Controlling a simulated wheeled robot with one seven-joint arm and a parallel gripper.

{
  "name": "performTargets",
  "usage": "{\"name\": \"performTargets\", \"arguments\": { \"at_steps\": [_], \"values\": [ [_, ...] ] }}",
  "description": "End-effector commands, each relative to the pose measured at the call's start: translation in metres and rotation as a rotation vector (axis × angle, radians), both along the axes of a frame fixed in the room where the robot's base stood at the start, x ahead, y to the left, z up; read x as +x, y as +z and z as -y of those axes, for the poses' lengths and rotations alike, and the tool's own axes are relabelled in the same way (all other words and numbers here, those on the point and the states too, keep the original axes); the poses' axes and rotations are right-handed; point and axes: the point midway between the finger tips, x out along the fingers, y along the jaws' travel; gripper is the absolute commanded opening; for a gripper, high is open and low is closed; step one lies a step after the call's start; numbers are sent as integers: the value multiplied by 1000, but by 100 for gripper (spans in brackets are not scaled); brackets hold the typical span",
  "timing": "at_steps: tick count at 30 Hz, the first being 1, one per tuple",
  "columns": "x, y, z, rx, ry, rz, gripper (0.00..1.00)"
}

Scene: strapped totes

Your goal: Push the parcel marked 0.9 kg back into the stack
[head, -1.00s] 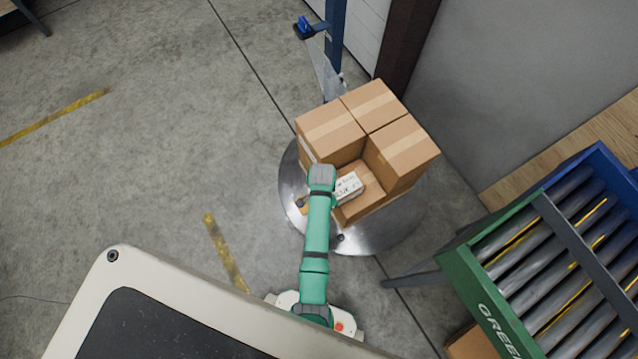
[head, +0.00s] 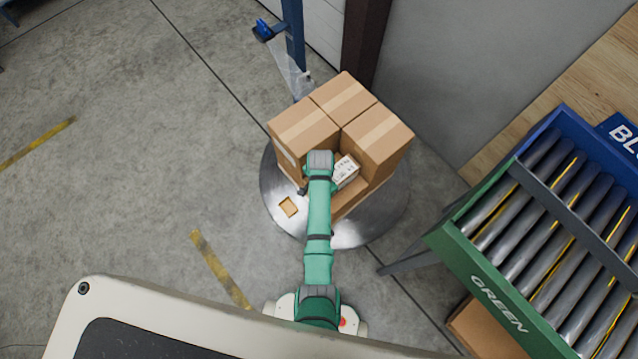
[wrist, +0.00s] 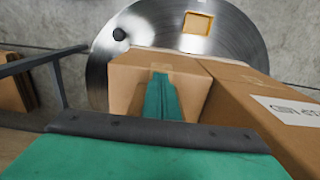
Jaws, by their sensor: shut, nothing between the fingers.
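A stack of brown taped boxes (head: 378,139) stands on a round metal turntable (head: 386,217). A smaller parcel with a white printed label (head: 346,172) sits in the notch at the stack's near side, beside the end of my arm. Its print is too small to read as 0.9 kg. My gripper (wrist: 160,98) shows in the wrist view as narrow green fingers, shut and empty, over a plain brown box face (wrist: 128,84). I cannot tell whether they touch it. A labelled box (wrist: 285,117) is at right there. My arm hides the gripper in the head view.
A small tan square (head: 288,207) lies on the turntable's bare left part. A blue post (head: 293,45) stands behind the stack. A green-and-blue roller conveyor (head: 545,210) is at right. The floor to the left is clear.

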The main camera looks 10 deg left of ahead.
Motion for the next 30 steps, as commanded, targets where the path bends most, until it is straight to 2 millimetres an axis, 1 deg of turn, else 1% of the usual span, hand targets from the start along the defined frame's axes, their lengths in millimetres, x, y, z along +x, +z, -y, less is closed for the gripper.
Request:
{"name": "performTargets", "arguments": {
  "at_steps": [5, 10, 12, 15, 21, 24, 30],
  "values": [
    [-7, 0, -7, 1, 3, -1, 0],
    [-24, -1, -23, 0, -3, -1, 0],
    [-20, 17, -20, 1, -12, 6, 0],
    [-20, 38, -18, 1, -16, 6, 0],
    [-21, 75, -21, 1, -9, 3, 0],
    [-22, 87, -23, 1, -5, 2, 0],
    [-22, 99, -23, 0, -3, 0, 0]
  ]
}}
